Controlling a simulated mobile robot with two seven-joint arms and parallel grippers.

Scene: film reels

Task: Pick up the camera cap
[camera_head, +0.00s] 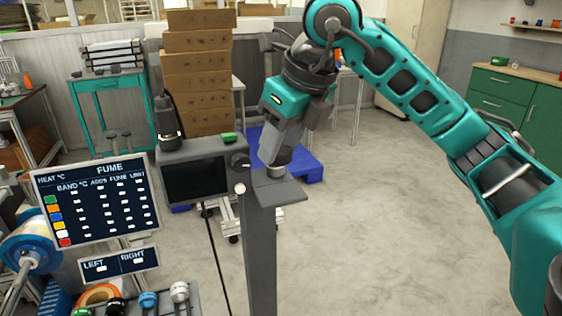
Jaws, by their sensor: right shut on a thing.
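My right gripper (275,160) points down over a small grey shelf (288,190) on the side of a post. It is shut on a small grey round piece (276,172), which looks like the camera cap. The cap is at or just above the shelf; I cannot tell whether it touches. A dark device with a screen (195,178) stands left of the gripper. My left gripper is not in view.
A black sign headed FUME (100,203) and a small LEFT/RIGHT sign (119,264) stand at left. Several coloured cylinders, including a blue one (149,300), sit at lower left. Stacked cardboard boxes (197,75) stand behind. The floor at right is clear.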

